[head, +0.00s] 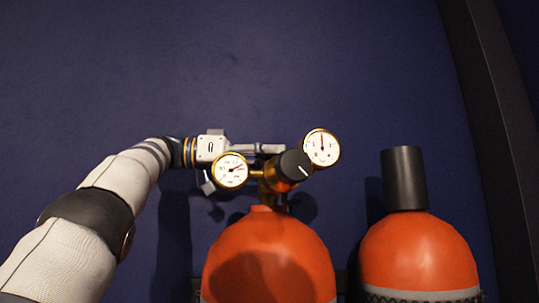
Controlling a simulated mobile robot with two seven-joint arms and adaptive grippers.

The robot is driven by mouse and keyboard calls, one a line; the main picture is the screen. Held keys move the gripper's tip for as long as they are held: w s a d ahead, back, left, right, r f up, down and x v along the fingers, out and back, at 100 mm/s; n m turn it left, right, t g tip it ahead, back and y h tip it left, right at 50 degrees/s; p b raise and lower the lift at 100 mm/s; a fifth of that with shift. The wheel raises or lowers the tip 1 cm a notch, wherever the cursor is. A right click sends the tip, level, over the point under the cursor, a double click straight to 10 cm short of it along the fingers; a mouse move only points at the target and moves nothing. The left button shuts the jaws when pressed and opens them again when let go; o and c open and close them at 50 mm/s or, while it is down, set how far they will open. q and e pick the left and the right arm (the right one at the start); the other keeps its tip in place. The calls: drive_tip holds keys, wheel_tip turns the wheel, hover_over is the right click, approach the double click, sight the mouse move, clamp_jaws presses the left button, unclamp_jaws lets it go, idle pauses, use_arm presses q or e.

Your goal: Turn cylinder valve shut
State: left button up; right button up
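An orange gas cylinder (268,250) stands at the lower middle of the head view. A brass regulator (272,183) sits on its top, with a black round knob (295,166) bearing a white line. A left gauge (231,170) and a right gauge (321,147) flank the knob. My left gripper (272,149) reaches in from the left, behind the left gauge and up to the knob. Its fingertips are partly hidden there, so I cannot tell whether they touch or grip anything. A separate cylinder valve handle is not clearly visible. My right gripper is not in view.
A second orange cylinder (420,255) with a black cap (404,178) stands to the right. A dark blue wall (250,65) is behind, with a dark upright frame (492,120) at the far right. The space above the gauges is clear.

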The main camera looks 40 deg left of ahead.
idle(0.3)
use_arm(q)
drive_tip(key=o, duration=1.2)
